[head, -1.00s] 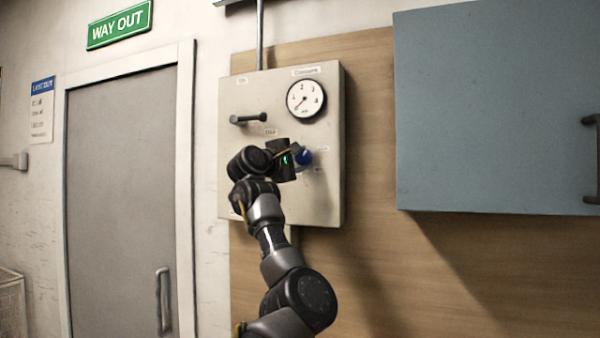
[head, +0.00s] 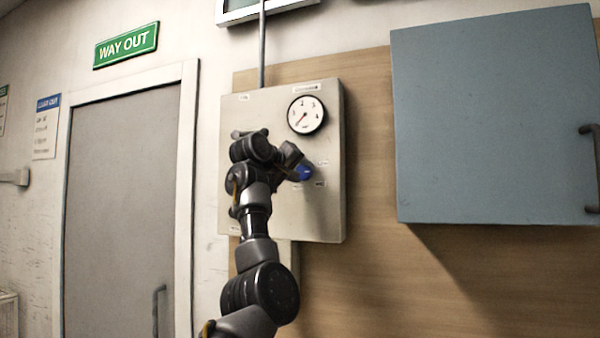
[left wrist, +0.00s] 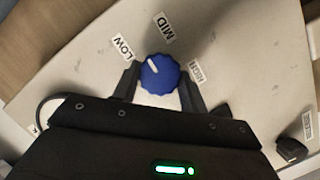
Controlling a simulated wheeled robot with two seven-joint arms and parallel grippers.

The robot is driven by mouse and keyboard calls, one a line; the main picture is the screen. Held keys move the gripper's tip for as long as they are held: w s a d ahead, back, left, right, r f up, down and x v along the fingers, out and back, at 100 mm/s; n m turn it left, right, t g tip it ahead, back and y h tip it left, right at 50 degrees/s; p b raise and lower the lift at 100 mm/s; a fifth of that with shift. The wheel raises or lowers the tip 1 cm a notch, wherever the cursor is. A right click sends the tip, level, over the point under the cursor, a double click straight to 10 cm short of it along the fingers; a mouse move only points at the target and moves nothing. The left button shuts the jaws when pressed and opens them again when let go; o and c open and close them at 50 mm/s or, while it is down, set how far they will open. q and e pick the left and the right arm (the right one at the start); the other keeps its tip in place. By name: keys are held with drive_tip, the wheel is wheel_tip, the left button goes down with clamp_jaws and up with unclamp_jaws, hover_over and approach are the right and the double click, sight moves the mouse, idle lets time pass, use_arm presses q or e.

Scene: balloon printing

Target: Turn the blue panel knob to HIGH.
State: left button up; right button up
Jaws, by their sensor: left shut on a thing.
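The blue knob (head: 306,173) sits on the front of a beige panel (head: 270,105), below the round gauge. In the left wrist view the blue knob (left wrist: 163,78) shows its white mark pointing between the LOW label (left wrist: 122,47) and the MID label (left wrist: 164,26). The HIGH label (left wrist: 196,71) is beside the right finger. My left gripper (head: 297,168) is at the knob and partly covers it. In the left wrist view my left gripper (left wrist: 160,88) has one finger on each side of the knob and is shut on it. My right gripper is not in view.
A blue cabinet (head: 490,120) hangs at the right. A grey door (head: 120,200) stands at the left.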

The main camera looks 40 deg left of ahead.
use_arm(q)
drive_tip(key=m+g+y, duration=0.1)
drive_tip(key=m, duration=0.2)
drive_tip(key=shift+p, duration=0.3)
drive_tip(key=m+g+y, duration=0.1)
drive_tip(key=m, duration=0.1)
drive_tip(key=shift+w+d+m+p, duration=0.1)
drive_tip(key=shift+d+m+p, duration=0.05)
drive_tip(key=shift+m+p, duration=0.15)
drive_tip(key=m+y, duration=0.1)
drive_tip(key=m, duration=0.1)
drive_tip(key=m+g+y+p, duration=0.1)
drive_tip(key=m, duration=0.1)
drive_tip(key=shift+d+m+y, duration=0.15)
drive_tip(key=shift+m+y, duration=0.25)
drive_tip(key=m+y, duration=0.2)
drive_tip(key=m, duration=0.2)
drive_tip(key=shift+w+d, duration=0.1)
drive_tip(key=shift+d, duration=0.05)
drive_tip(key=shift+d+f+m+y+p, duration=0.15)
drive_tip(key=shift+m+y+p, duration=0.5)
drive_tip(key=shift+m, duration=1.05)
drive_tip(key=shift+y, duration=0.35)
drive_tip(key=o, duration=1)
drive_tip(key=shift+c, duration=0.2)
